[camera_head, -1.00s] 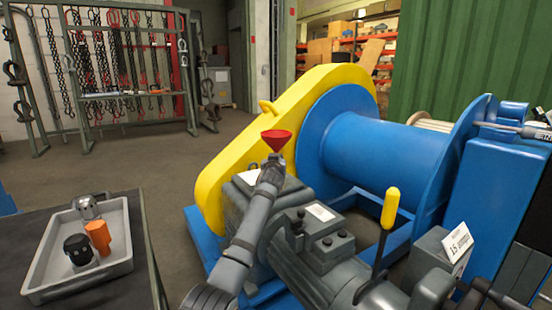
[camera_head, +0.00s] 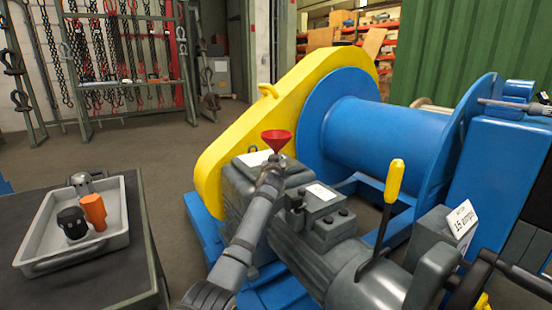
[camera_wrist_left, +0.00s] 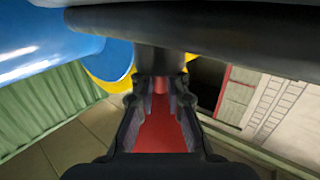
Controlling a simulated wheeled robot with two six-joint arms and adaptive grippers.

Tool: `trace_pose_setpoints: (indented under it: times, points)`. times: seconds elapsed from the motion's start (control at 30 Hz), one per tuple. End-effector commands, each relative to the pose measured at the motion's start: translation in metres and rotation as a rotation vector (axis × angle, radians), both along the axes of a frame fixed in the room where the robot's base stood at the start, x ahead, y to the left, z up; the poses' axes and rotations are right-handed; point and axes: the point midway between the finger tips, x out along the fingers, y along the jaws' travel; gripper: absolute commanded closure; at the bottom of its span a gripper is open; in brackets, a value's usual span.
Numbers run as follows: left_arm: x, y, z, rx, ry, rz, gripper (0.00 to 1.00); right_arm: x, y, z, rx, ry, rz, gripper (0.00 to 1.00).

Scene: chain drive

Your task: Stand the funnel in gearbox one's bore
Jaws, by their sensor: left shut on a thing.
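The red funnel (camera_head: 277,138) is upright with its wide mouth up, over the grey gearbox (camera_head: 238,192) in the head view. My left gripper (camera_head: 271,164) is shut on the funnel below its cone, and its arm reaches up from the bottom of the picture. In the left wrist view the funnel (camera_wrist_left: 160,132) shows red between the two fingers (camera_wrist_left: 160,105). The gripper hides the funnel's lower end and the bore, so I cannot tell whether the spout is in the bore.
A blue winch drum (camera_head: 385,130) and yellow chain guard (camera_head: 235,142) stand behind the gearbox. A yellow-handled lever (camera_head: 394,181) rises at the right. On the left table, a grey tray (camera_head: 118,238) holds an orange piece (camera_head: 93,212) and a black one (camera_head: 72,223).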

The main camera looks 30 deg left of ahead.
Motion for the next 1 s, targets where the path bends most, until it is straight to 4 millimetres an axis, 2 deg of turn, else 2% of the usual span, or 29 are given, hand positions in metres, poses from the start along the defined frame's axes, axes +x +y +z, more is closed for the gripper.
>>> trace_pose_setpoints:
  times: [0.1, 0.43, 0.47, 0.63, 1.0]
  points:
    - [0.000, 0.000, -0.007, -0.002, 0.004, 0.001, 1.00, 0.000, 0.000, -0.004, -0.001, 0.001, -0.001, 0.60]
    - [0.000, 0.000, -0.012, -0.005, 0.011, 0.002, 1.00, 0.000, 0.001, -0.003, -0.002, 0.000, -0.002, 0.60]
    - [0.000, 0.000, -0.012, -0.005, 0.012, 0.002, 0.86, 0.000, 0.001, -0.003, -0.002, 0.000, -0.002, 0.60]
    - [0.000, 0.000, -0.014, -0.005, 0.015, 0.002, 0.63, 0.000, 0.001, -0.003, -0.002, -0.001, -0.002, 0.60]
    - [-0.001, 0.000, -0.016, -0.007, 0.020, 0.002, 0.60, 0.000, 0.000, -0.003, -0.002, -0.002, -0.002, 0.60]
